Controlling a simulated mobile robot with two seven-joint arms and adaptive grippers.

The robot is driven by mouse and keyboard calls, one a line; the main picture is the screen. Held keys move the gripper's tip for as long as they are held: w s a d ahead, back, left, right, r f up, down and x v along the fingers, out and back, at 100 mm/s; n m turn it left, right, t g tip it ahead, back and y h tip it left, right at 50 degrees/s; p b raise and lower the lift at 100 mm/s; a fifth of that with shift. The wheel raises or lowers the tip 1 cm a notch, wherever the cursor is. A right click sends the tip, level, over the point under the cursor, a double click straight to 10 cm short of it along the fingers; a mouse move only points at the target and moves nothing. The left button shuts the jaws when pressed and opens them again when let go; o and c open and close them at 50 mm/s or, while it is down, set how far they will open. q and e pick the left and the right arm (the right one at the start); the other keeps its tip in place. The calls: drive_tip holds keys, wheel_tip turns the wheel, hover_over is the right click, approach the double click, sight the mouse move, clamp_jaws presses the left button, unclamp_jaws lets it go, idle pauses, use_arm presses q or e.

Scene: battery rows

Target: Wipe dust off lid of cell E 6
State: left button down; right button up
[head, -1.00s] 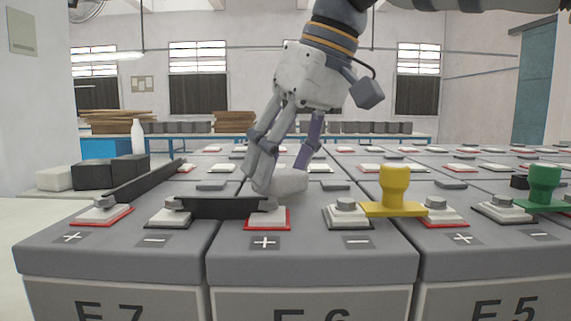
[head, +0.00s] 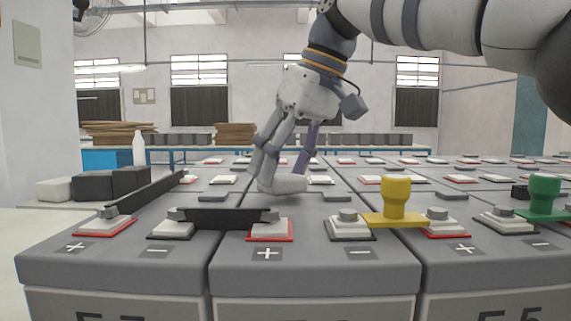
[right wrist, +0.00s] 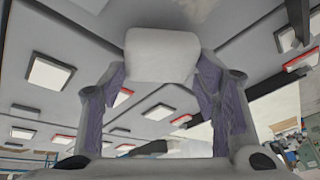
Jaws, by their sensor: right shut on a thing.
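The lid of cell E 6 (head: 310,258) is grey, with a red-edged plus terminal and a black-edged minus terminal near its front edge. My right gripper (head: 284,180) reaches down over the rear part of this lid. It is shut on a pale grey-white wiping pad (head: 283,185), which appears to rest on the lid surface, though contact is hard to confirm. In the right wrist view the pad (right wrist: 162,55) sits between the two purple-lined fingers. I cannot make out dust on the lid. My left gripper is not in view.
A black bar (head: 222,218) links E 7 to E 6's plus terminal. A yellow-handled piece (head: 396,202) bridges E 6's minus terminal and E 5. A green-handled piece (head: 544,194) stands farther right. Black blocks (head: 131,180) and a white bottle (head: 139,149) are at left.

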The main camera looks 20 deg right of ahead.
drive_tip(key=shift+d+f, duration=0.15)
drive_tip(key=shift+d, duration=0.1)
drive_tip(key=shift+s+f, duration=0.25)
drive_tip(key=shift+s, duration=0.2)
drive_tip(key=shift+s+a+r, duration=0.1)
drive_tip(key=shift+s+a, duration=0.15)
drive_tip(key=shift+s, duration=0.45)
drive_tip(key=shift+s+a+r, duration=0.1)
drive_tip(key=shift+s+a, duration=0.1)
drive_tip(key=shift+s, duration=0.45)
drive_tip(key=shift+s+a+r, duration=0.1)
drive_tip(key=shift+s+a, duration=0.15)
drive_tip(key=shift+s, duration=0.45)
drive_tip(key=shift+s+a+f, duration=0.15)
drive_tip(key=shift+s+a, duration=0.1)
drive_tip(key=shift+s, duration=0.55)
drive_tip(key=shift+s+a+f, duration=0.1)
drive_tip(key=shift+s+a, duration=0.15)
drive_tip(key=shift+s, duration=0.55)
drive_tip(key=shift+r, duration=3.1)
drive_tip(key=shift+c, duration=0.2)
wheel_tip(320, 180, up, 3)
drive_tip(key=shift+r, duration=0.1)
